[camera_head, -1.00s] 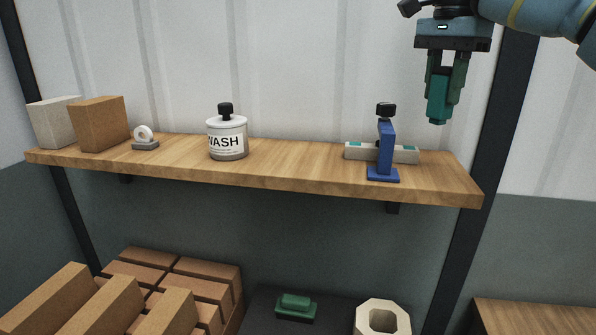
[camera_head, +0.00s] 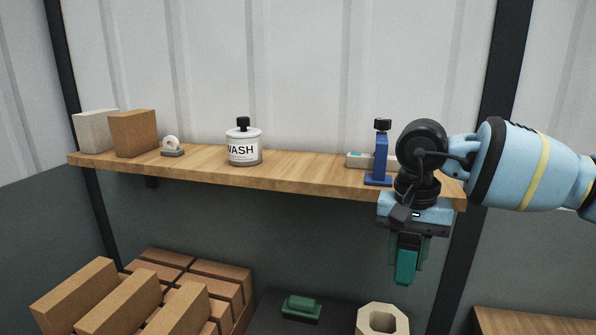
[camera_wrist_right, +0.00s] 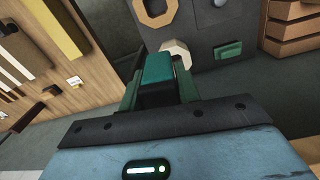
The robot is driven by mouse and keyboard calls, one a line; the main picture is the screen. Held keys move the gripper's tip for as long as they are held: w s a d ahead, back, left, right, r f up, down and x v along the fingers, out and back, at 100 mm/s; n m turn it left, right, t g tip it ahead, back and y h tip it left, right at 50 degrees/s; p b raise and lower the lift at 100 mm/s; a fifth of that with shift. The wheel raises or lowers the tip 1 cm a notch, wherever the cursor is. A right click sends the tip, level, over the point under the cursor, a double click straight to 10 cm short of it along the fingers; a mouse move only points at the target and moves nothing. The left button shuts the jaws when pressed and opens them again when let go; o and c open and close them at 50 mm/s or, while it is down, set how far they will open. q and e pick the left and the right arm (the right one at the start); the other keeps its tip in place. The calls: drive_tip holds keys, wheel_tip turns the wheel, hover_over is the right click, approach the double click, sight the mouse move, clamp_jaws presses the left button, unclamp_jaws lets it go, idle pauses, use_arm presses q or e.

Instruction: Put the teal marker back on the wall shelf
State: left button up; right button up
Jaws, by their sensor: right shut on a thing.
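The teal marker (camera_head: 405,267) is held in my right gripper (camera_head: 408,250), which is shut on it and points down. In the head view they hang below and in front of the right end of the wall shelf (camera_head: 310,178). In the right wrist view the marker (camera_wrist_right: 158,70) sits between the two green fingers (camera_wrist_right: 160,88). My right wrist hides part of the shelf's right end. My left gripper is not in view.
A blue stand (camera_head: 380,160) and a pale block with teal (camera_head: 357,160) are on the shelf's right part. Left are a WASH bottle (camera_head: 244,148), a tape roll (camera_head: 172,146) and two blocks (camera_head: 133,134). The middle is free. Bricks (camera_head: 130,300) lie below.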

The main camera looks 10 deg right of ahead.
drive_tip(key=s+a+f+n, duration=0.2)
drive_tip(key=a+f+n, duration=0.2)
drive_tip(key=f, duration=0.4)
drive_tip(key=s+a+f+n, duration=0.3)
drive_tip(key=a+f, duration=0.2)
drive_tip(key=f, duration=0.4)
drive_tip(key=shift+a+n, duration=0.3)
drive_tip(key=shift+n, duration=0.1)
drive_tip(key=shift+d, duration=0.15)
